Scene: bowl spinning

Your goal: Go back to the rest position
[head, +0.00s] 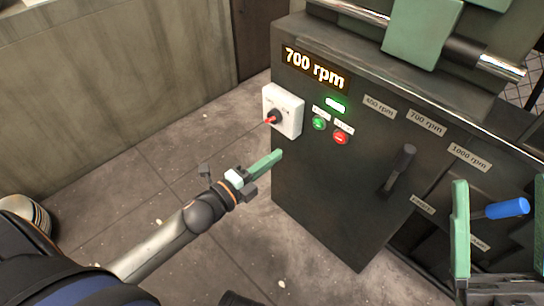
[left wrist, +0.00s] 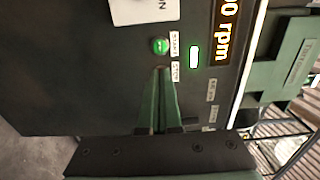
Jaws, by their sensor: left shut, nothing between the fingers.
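My left gripper (head: 279,154) is shut and empty, its green fingers together. It points at the dark control cabinet (head: 330,215), left of and below the buttons in the head view. In the left wrist view the shut fingertips (left wrist: 161,70) lie just below the lit green button (left wrist: 160,46) and hide the red button; I cannot tell whether they touch the panel. My right gripper (head: 500,181) is at the lower right of the head view, its two green fingers wide apart. A lever with a blue handle (head: 508,208) shows between them in the picture; I cannot tell its depth.
The cabinet carries a "700 rpm" display (head: 315,68), a white switch box (head: 284,110) with a red-tipped knob, a green button (head: 319,123), a red button (head: 341,137) and a black lever (head: 400,168). Bare floor (head: 120,185) lies to the left.

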